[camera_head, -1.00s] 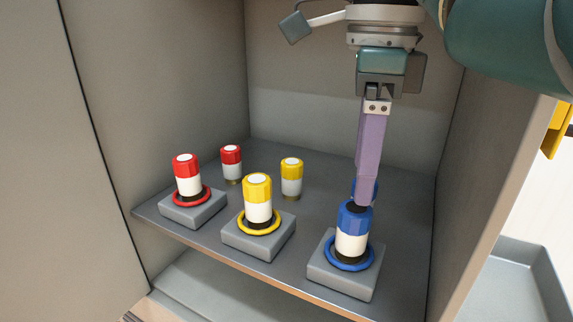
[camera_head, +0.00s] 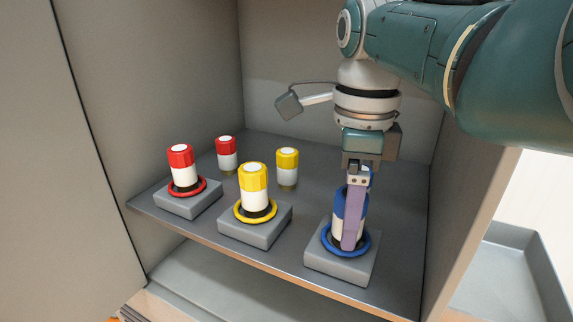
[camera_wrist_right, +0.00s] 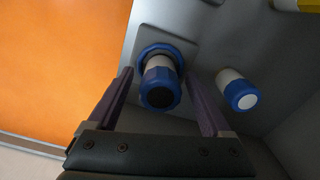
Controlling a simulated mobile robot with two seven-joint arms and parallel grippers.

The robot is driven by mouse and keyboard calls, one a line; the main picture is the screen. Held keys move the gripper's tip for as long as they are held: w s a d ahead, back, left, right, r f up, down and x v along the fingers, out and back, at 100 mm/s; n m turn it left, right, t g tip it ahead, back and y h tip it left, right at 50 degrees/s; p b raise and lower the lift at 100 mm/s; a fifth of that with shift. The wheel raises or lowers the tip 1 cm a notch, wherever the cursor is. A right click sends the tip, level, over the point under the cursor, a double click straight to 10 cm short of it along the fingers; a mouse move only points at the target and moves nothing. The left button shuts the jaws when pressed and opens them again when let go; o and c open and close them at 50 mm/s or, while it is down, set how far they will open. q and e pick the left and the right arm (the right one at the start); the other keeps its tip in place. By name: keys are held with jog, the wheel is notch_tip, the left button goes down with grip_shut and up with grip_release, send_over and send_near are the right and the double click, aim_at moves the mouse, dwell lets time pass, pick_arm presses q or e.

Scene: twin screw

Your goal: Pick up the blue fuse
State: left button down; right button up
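The front blue fuse (camera_head: 339,205), with a blue cap and white body, stands upright in the blue-ringed grey socket block (camera_head: 330,262) at the shelf's front right. My right gripper (camera_head: 350,232) points down over it, one purple finger covering part of the fuse. In the right wrist view the fuse (camera_wrist_right: 160,82) lies between the two fingers of the open gripper (camera_wrist_right: 159,75), with gaps showing on both sides. A second blue fuse (camera_wrist_right: 238,92) stands loose on the shelf behind; in the head view it is mostly hidden by the gripper. My left gripper is not in view.
A red fuse (camera_head: 183,167) and a yellow fuse (camera_head: 254,190) stand in ringed blocks to the left. Another red fuse (camera_head: 226,154) and yellow fuse (camera_head: 287,168) stand loose behind them. Cabinet walls close in the left, back and right sides.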

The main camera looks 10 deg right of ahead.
grip_shut()
dwell(0.5)
